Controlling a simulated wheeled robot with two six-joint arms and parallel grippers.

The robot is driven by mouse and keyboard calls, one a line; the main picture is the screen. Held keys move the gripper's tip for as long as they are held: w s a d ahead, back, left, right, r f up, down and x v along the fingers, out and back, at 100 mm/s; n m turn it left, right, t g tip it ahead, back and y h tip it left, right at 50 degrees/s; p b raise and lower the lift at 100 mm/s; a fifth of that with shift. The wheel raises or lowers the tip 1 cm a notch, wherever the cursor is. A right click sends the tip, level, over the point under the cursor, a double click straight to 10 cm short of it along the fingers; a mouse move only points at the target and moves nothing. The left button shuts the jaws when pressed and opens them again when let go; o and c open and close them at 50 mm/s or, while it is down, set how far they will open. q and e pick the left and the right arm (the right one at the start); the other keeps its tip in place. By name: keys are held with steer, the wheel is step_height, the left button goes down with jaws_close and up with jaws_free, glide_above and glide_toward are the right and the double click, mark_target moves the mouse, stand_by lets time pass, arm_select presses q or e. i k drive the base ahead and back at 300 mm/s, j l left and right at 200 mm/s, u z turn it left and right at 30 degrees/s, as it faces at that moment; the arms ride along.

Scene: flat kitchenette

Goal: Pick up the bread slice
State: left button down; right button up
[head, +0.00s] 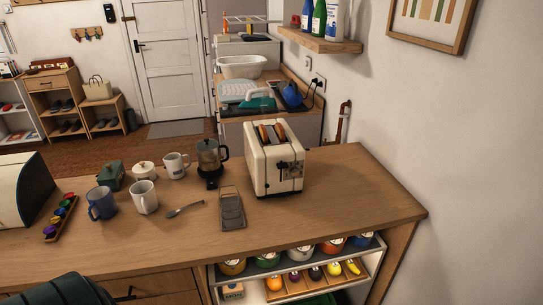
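Two browned bread slices stand upright in the slots of a cream toaster (262,165), their top edges showing above it. One bread slice (265,134) is on the left and the other bread slice (280,131) is on the right. Their lower parts are hidden inside the toaster. The toaster stands on the wooden counter (330,200), right of its middle. Neither of my grippers shows in the head view.
A coffee maker (211,160), several mugs and a lidded white pot (144,170) stand further left. The counter right of the toaster is clear up to the wall.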

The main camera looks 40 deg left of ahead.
mark_target(262, 132)
steer(key=k+u, duration=0.15)
steer(key=u, duration=1)
